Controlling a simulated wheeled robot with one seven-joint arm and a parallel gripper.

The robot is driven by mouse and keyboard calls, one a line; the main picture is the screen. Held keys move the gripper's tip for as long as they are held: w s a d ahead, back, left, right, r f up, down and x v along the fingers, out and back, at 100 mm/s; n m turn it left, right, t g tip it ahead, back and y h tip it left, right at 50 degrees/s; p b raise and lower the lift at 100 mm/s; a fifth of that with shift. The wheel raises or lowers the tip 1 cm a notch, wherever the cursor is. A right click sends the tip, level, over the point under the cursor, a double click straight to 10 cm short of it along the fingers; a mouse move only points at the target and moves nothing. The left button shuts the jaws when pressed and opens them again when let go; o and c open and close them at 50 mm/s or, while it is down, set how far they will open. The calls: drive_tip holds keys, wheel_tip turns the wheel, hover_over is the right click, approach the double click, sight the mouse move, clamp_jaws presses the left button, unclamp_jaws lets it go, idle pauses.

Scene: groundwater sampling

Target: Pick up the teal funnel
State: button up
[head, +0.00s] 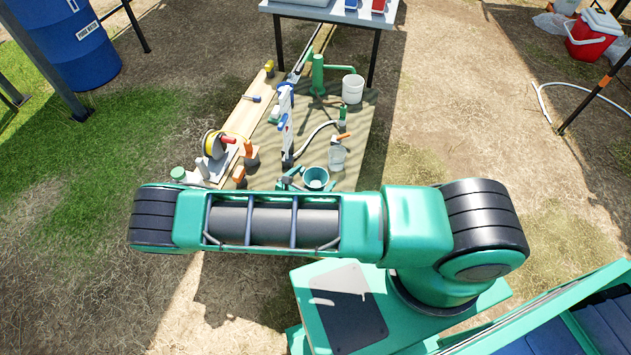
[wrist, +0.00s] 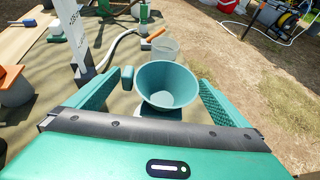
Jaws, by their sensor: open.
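The teal funnel (wrist: 167,82) shows in the wrist view with its wide mouth facing up. It lies between the two spread fingers of my gripper (wrist: 160,98). The gripper is open, and I cannot tell whether either finger touches the funnel. In the head view the funnel (head: 315,178) shows just beyond my arm, at the near end of the mat.
A clear container (head: 337,157) with an orange-handled tool stands beyond the funnel. A white post (head: 287,130) rises to its left.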

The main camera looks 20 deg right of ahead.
drive_tip(key=shift+w+d+f, duration=0.1)
drive_tip(key=shift+w+d, duration=0.1)
drive_tip(key=c, duration=1)
